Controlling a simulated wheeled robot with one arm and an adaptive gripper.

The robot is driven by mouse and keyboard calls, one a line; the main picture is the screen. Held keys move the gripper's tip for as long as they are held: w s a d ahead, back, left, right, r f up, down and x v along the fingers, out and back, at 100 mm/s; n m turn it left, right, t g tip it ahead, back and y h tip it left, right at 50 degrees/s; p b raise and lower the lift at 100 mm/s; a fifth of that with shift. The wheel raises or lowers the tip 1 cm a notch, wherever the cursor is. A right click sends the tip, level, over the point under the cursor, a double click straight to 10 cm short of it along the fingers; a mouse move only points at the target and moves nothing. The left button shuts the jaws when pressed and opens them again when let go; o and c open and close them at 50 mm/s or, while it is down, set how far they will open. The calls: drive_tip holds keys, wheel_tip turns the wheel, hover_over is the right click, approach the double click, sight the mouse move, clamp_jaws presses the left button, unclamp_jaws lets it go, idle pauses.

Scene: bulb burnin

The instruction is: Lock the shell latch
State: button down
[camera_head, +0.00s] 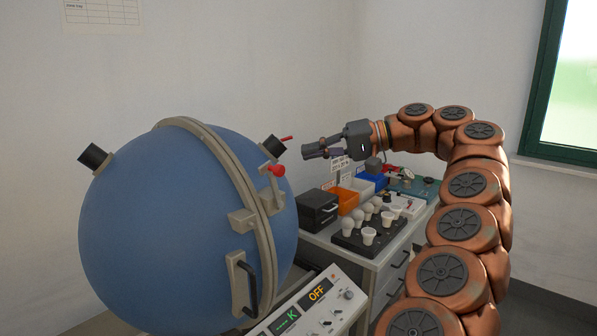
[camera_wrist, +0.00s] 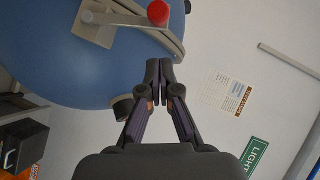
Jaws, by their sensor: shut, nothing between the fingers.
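The shell is a big blue sphere (camera_head: 150,230) with a beige flange band (camera_head: 225,150) around it, filling the left of the head view. The latch has a red knob (camera_head: 277,171) on a beige bracket on the band. In the wrist view the red knob (camera_wrist: 158,13) is at the top, with the beige latch arm (camera_wrist: 118,17) beside it. My gripper (camera_head: 306,150) is shut and empty, to the right of the sphere and a little above the knob. Its closed fingertips (camera_wrist: 160,68) point toward the shell, apart from the knob.
A bench behind holds a black bulb tray (camera_head: 362,243), a dark box (camera_head: 316,209), an orange bin (camera_head: 347,200) and a blue bin (camera_head: 371,182). A control panel reading OFF (camera_head: 317,292) stands in front of the sphere.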

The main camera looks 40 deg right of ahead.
drive_tip(key=shift+a+f+p, duration=0.1)
drive_tip(key=shift+a+f, duration=0.2)
drive_tip(key=shift+a, duration=0.35)
drive_tip(key=shift+a+f+p, duration=0.15)
drive_tip(key=shift+a+f, duration=0.15)
drive_tip(key=shift+a, duration=0.35)
drive_tip(key=shift+a+f+p, duration=0.1)
drive_tip(key=shift+a+f, duration=0.2)
drive_tip(key=shift+a, duration=0.35)
drive_tip(key=shift+a, duration=0.1)
